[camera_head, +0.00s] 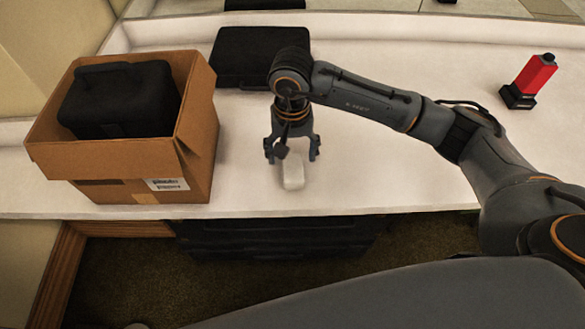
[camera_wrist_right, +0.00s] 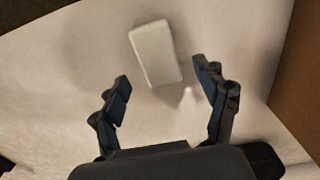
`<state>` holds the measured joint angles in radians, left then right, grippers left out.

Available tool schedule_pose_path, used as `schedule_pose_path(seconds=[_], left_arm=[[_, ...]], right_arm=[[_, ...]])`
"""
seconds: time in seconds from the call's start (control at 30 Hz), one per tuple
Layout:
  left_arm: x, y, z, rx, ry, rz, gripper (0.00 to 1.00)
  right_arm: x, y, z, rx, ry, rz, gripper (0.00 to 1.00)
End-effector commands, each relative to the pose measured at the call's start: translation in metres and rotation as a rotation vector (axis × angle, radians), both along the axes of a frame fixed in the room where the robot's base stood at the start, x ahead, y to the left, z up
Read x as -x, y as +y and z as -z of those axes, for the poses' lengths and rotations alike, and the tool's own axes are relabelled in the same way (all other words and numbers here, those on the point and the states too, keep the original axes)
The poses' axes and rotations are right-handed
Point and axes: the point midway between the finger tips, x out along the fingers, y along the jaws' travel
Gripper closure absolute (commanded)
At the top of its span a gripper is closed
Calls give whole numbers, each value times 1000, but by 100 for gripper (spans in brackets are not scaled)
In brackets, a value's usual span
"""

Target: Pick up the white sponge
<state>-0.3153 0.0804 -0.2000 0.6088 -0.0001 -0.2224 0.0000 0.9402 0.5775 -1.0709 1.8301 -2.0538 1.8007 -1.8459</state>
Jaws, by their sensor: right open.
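The white sponge (camera_head: 293,172) lies on the white counter (camera_head: 400,170) near its front edge. My right gripper (camera_head: 292,154) is above the counter at the sponge, pointing down, with its fingers spread. In the right wrist view the sponge (camera_wrist_right: 156,53) lies between and just beyond the open fingertips of my right gripper (camera_wrist_right: 163,75), with a gap to each finger. The gripper holds nothing. The sponge's far end is partly hidden by the gripper in the head view. My left gripper is not in view.
A cardboard box (camera_head: 125,155) holding a black case (camera_head: 120,98) stands left of my right gripper. A flat black case (camera_head: 240,55) lies behind it. A red and black object (camera_head: 530,80) stands at the far right. The counter between is clear.

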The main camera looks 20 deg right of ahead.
Motion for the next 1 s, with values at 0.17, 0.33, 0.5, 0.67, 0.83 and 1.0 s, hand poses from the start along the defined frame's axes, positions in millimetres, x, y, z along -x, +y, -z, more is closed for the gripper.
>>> schedule_pose_path(seconds=[0.17,0.33,0.5,0.67,0.83,1.0], left_arm=[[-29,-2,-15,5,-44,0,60],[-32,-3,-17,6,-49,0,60],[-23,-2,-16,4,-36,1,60],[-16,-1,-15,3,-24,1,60],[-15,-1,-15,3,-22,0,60],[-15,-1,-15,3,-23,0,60]], right_arm=[[8,0,24,-1,8,0,26],[7,1,45,-1,4,0,26],[6,0,49,0,1,0,26],[6,0,49,0,1,0,37],[6,0,49,0,2,0,71],[6,0,49,0,2,0,80]])
